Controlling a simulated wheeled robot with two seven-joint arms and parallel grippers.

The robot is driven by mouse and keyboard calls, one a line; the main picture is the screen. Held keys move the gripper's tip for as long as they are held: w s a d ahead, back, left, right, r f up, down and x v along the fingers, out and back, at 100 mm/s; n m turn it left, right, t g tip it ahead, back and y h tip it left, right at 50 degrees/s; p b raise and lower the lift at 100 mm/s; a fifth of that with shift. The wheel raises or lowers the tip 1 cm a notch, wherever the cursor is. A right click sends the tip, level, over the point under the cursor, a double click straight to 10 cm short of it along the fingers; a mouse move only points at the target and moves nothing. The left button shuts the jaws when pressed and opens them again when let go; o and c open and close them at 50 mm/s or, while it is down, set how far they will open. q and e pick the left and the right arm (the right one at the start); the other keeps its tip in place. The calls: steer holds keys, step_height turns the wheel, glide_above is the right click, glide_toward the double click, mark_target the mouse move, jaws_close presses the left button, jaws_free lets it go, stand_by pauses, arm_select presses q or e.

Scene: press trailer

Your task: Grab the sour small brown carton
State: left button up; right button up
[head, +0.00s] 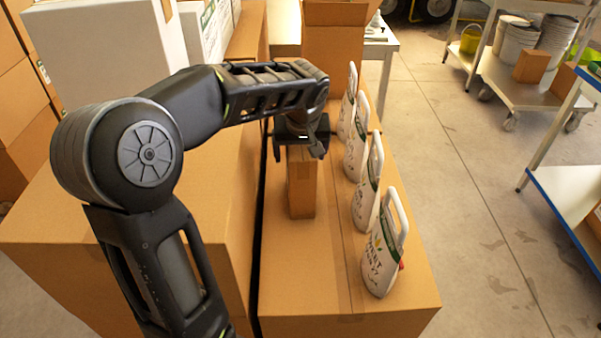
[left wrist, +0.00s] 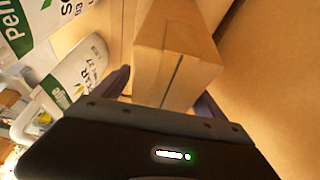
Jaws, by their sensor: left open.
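A small brown carton (head: 302,190) stands upright on top of a large brown box (head: 345,290), left of a row of white bottles. My left gripper (head: 301,148) is right at the carton's top end and hides part of it. In the left wrist view the carton (left wrist: 178,60) lies between the two dark fingers (left wrist: 165,95), one on each side. The fingers are open; whether either touches the carton I cannot tell. My right gripper is not in view.
Several white bottles with handles (head: 380,255) stand close along the carton's right. A taller brown carton (head: 335,45) stands behind. Another large brown box (head: 130,260) is at left, with white boxes (head: 105,50) above. Open floor (head: 460,190) lies to the right, before carts (head: 530,85).

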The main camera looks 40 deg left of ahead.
arm_select(q)
steer(key=shift+c, duration=0.3)
jaws_close()
stand_by(0.8)
steer(key=shift+w+r, duration=0.1)
